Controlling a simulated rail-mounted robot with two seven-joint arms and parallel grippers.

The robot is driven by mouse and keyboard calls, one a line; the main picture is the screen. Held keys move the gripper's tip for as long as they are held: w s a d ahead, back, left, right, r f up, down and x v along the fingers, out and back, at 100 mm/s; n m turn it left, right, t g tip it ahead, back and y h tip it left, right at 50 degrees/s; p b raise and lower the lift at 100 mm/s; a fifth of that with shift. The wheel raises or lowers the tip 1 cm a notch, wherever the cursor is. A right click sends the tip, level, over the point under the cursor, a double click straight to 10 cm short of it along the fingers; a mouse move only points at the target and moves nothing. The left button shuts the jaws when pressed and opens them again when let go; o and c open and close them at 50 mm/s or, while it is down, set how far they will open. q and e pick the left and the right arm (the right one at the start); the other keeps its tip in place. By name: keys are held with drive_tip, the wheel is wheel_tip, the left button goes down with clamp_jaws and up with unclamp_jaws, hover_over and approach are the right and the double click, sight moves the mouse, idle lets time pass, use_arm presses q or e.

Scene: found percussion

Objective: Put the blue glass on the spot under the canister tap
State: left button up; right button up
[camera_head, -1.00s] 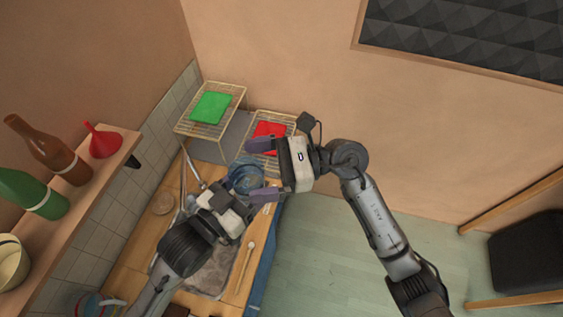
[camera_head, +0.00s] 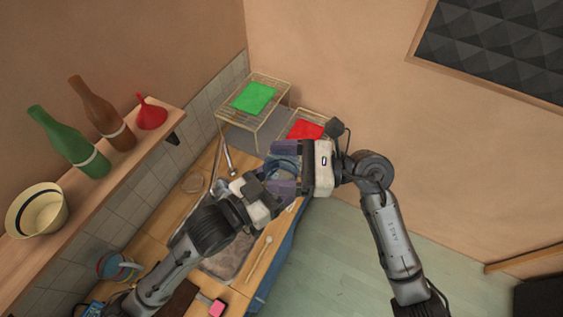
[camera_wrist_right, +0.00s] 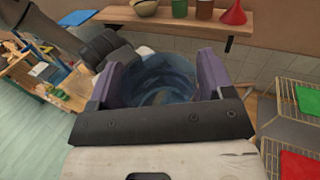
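The blue glass (camera_head: 284,165) is between my two grippers, above the far end of the counter; it also shows in the right wrist view (camera_wrist_right: 160,78).
Wire racks with a green cloth (camera_head: 254,97) and a red cloth (camera_head: 305,130) stand at the far end. A wall shelf (camera_head: 100,190) on the left carries bottles, a red funnel (camera_head: 150,115) and a bowl (camera_head: 37,211). A wooden spoon (camera_head: 258,258) lies on the counter.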

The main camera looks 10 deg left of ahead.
use_arm(q)
drive_tip(key=shift+s, duration=0.1)
use_arm(e)
drive_tip(key=shift+w, duration=0.2)
drive_tip(key=c, duration=0.5)
use_arm(q)
drive_tip(key=o, duration=0.8)
drive_tip(key=shift+d, duration=0.1)
use_arm(e)
drive_tip(key=shift+o, duration=0.2)
use_arm(q)
drive_tip(key=o, duration=0.4)
use_arm(e)
drive_tip(key=shift+s, duration=0.1)
drive_tip(key=shift+c, duration=0.5)
